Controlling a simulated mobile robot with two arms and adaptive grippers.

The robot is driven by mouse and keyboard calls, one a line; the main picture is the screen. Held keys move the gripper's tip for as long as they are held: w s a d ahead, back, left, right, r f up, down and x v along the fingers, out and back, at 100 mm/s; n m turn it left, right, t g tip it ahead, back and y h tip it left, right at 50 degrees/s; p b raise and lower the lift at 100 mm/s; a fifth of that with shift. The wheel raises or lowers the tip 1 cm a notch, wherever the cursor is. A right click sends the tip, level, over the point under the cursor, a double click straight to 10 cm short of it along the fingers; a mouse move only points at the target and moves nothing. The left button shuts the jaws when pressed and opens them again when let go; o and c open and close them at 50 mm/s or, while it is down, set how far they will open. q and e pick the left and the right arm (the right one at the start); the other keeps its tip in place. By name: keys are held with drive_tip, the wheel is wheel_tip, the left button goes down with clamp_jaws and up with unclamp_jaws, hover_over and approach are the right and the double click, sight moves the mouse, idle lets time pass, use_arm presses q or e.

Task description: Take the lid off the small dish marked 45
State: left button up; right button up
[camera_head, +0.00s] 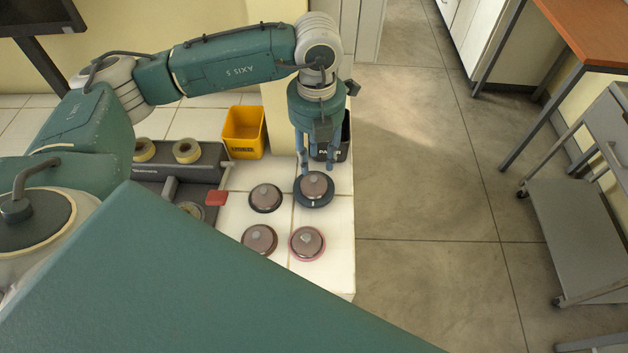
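Several small round dishes with brownish-pink knobbed lids stand on the white tiled bench. One dish (314,188) with a dark blue rim is at the back right, and a dark-rimmed one (265,197) is to its left. Two more, a dark-rimmed one (259,239) and a pink-rimmed one (307,243), stand in front. No number is readable on any dish, so I cannot tell which is marked 45. My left gripper (317,170) points down just above and behind the back right dish, fingers apart and nothing between them. I cannot tell whether they touch its lid. My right gripper is out of view.
A yellow bin (244,131) and a dark bin (345,138), partly hidden by my gripper, stand at the back. A grey device (190,172) with tape rolls and a red piece (216,198) lies left of the dishes. The bench (335,262) ends just right of them.

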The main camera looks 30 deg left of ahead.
sight(314, 178)
use_arm(q)
drive_tip(key=shift+f, duration=0.85)
drive_tip(key=shift+f+p, duration=0.25)
drive_tip(key=shift+p, duration=0.15)
drive_tip(key=f+p, duration=0.2)
drive_tip(key=f, duration=0.1)
drive_tip(key=shift+s+a+f, duration=0.15)
drive_tip(key=shift+a+f, duration=0.05)
drive_tip(key=shift+f, duration=0.7)
drive_tip(key=c, duration=0.8)
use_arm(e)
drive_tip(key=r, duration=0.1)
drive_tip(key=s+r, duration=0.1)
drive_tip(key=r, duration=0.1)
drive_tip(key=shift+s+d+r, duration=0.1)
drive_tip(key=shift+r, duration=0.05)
